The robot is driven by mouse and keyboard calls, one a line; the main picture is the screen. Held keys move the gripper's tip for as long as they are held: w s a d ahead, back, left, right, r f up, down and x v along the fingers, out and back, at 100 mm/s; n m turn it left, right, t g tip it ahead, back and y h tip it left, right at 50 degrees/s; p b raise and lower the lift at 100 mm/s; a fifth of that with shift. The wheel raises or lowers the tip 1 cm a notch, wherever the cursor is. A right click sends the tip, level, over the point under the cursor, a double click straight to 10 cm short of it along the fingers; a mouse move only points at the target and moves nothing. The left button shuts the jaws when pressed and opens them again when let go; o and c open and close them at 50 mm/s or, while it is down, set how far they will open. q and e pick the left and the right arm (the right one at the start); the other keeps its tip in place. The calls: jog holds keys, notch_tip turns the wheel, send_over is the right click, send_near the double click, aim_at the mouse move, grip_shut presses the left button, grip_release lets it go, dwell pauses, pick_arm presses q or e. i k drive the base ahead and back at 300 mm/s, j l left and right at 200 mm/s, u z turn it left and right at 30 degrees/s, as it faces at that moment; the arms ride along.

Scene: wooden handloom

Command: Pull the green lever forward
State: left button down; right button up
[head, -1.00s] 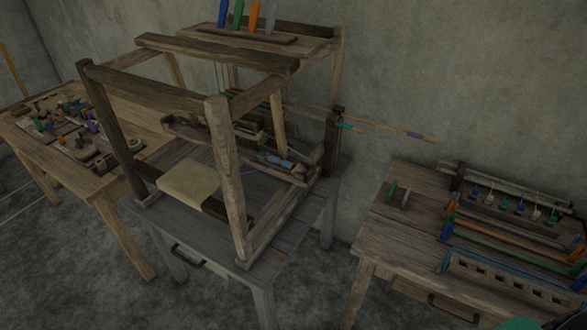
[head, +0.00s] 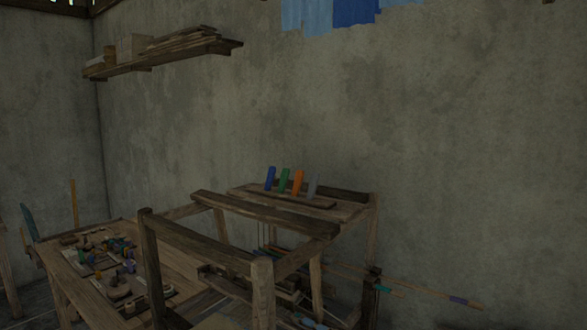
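The green lever (head: 284,180) stands in a row on top of the wooden handloom (head: 205,240). A blue lever (head: 270,178) is to its left, an orange lever (head: 298,182) and a grey lever (head: 314,186) to its right. All of them rise from a slotted board on the loom's top and look slightly tilted. The lower part of the loom is cut off by the bottom edge of the view. Neither of my grippers shows in the head view.
A table (head: 85,285) with many small parts stands left of the loom. A wall shelf (head: 160,55) holds boxes and boards at upper left. Blue cloth (head: 350,12) hangs at the top. A thin rod (head: 430,291) sticks out right of the loom.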

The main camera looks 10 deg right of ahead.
aim_at(285, 171)
jog(key=z, duration=0.5)
jog(key=i+j+z, duration=0.1)
jog(key=z, duration=0.35)
jog(key=j+z, duration=0.2)
jog(key=z, duration=0.3)
jog(key=j+z, duration=0.35)
jog(key=j, duration=0.45)
jog(key=j+z, duration=0.4)
jog(key=j, duration=0.45)
jog(key=k+j+z, duration=0.1)
jog(key=j+z, duration=0.25)
jog(key=j, duration=0.45)
jog(key=k+j, duration=0.1)
jog(key=j, duration=0.35)
jog(key=k+j, duration=0.1)
jog(key=j, duration=0.35)
